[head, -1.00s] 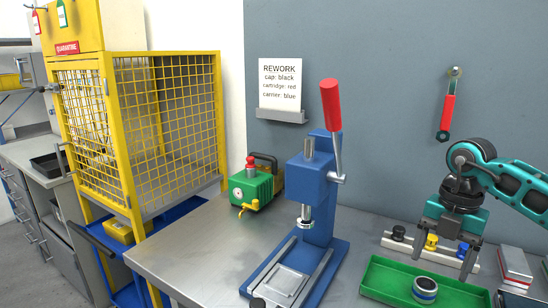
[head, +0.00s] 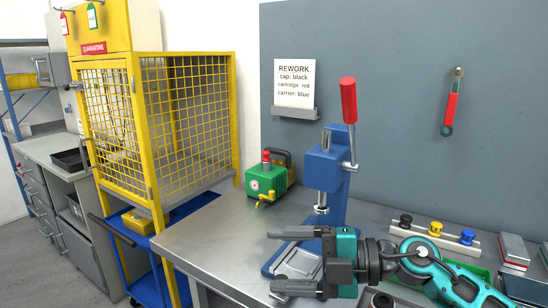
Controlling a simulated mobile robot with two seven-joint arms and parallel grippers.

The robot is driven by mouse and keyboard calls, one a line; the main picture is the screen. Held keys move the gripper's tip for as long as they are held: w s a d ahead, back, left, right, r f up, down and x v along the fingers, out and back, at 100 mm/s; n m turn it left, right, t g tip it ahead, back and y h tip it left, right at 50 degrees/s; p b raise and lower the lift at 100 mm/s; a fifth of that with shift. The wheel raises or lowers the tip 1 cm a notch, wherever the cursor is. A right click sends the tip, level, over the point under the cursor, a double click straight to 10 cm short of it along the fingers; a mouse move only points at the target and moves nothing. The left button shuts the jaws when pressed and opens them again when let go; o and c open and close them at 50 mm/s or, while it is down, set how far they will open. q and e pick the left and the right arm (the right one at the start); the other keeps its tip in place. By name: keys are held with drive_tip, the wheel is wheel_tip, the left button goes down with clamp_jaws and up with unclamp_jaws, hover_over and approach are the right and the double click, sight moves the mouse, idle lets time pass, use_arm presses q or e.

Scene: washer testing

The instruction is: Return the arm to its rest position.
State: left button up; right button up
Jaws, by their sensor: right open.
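My right gripper (head: 272,261) is open, with nothing between its two grey fingers. It is held level above the front of the workbench, pointing left, in front of the blue lever press (head: 325,170). Its teal arm (head: 440,275) comes in from the right and covers part of the green tray (head: 482,270) and part of the press base. The tray's contents are mostly hidden. My left gripper is not in view.
A rack (head: 452,240) holding black, yellow and blue caps stands behind the arm. Red and grey blocks (head: 513,250) are at the right. A green machine (head: 268,182) and a yellow mesh cage (head: 190,120) are left. The bench (head: 195,240) left of the gripper is clear.

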drive_tip(key=w+d+r+m+t+h, duration=0.2)
drive_tip(key=d+r+m+t, duration=0.2)
drive_tip(key=m+t, duration=1)
drive_tip(key=s+d+f+m+h, duration=0.3)
drive_tip(key=d+f+m+h, duration=0.85)
drive_tip(key=h, duration=0.25)
drive_tip(key=s+d+f+m+g, duration=0.1)
drive_tip(key=s+f+g, duration=0.65)
drive_tip(key=s, duration=0.35)
drive_tip(key=s+d+f+m+g, duration=0.2)
drive_tip(key=s+f+g, duration=0.5)
drive_tip(key=s, duration=0.4)
drive_tip(key=w+a+f+n+t+y, duration=0.1)
drive_tip(key=w+a+f+t, duration=0.2)
drive_tip(key=w+f+t, duration=0.4)
drive_tip(key=shift+w+f+t+y, duration=0.35)
drive_tip(key=shift+f+t, duration=0.4)
drive_tip(key=shift+f, duration=0.3)
